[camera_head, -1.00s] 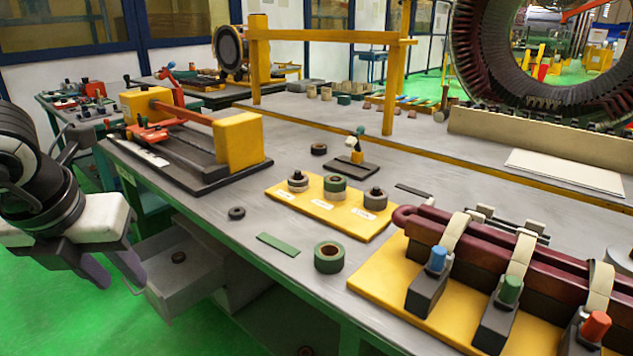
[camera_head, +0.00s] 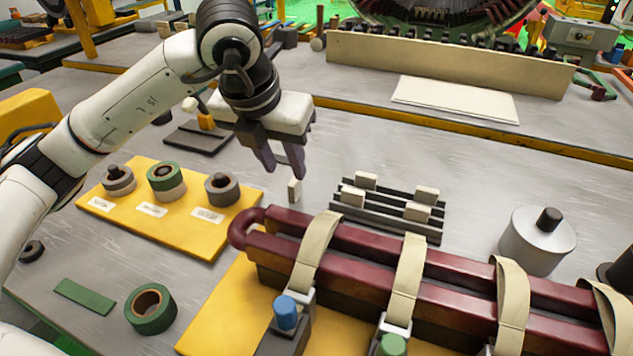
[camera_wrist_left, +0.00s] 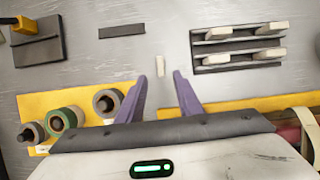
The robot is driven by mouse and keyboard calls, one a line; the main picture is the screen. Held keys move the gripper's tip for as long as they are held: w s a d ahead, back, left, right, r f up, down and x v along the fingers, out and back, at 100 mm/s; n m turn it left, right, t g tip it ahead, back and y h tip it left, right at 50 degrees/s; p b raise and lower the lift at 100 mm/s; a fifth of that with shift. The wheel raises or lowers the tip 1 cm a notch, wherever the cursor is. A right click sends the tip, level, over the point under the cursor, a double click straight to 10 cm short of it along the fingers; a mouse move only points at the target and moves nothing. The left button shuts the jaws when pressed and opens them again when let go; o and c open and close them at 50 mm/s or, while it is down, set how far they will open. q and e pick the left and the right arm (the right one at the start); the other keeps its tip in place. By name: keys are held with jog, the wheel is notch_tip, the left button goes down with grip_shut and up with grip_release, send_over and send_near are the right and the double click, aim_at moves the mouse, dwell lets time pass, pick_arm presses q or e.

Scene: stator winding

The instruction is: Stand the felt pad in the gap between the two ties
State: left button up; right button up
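A small cream block (camera_head: 294,190), which looks like the felt pad, is on the grey bench just behind the coil's left end. It also shows in the left wrist view (camera_wrist_left: 161,66). My left gripper (camera_head: 284,168) points down above and slightly behind it. Its purple fingers (camera_wrist_left: 163,82) are apart, with the block in line between them but beyond the tips, not held. The maroon coil (camera_head: 380,275) lies in front, wrapped by several cream ties, including one at the left (camera_head: 318,245) and one beside it (camera_head: 408,280), with a gap between. My right gripper is out of view.
A black slotted rack (camera_head: 385,222) with several cream blocks stands right of my left gripper. A yellow board (camera_head: 130,222) with tape rolls lies left. A grey cylinder (camera_head: 535,245) stands behind the coil. Clamps with blue (camera_head: 285,312) and green (camera_head: 392,345) knobs stand in front.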

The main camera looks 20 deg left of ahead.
aim_at(294, 180)
pick_arm(q)
jog(key=shift+x, duration=1.1)
jog(key=x, duration=0.5)
jog(key=shift+w+f, duration=0.2)
jog(key=shift+w, duration=0.15)
jog(key=shift+c, duration=0.2)
grip_shut()
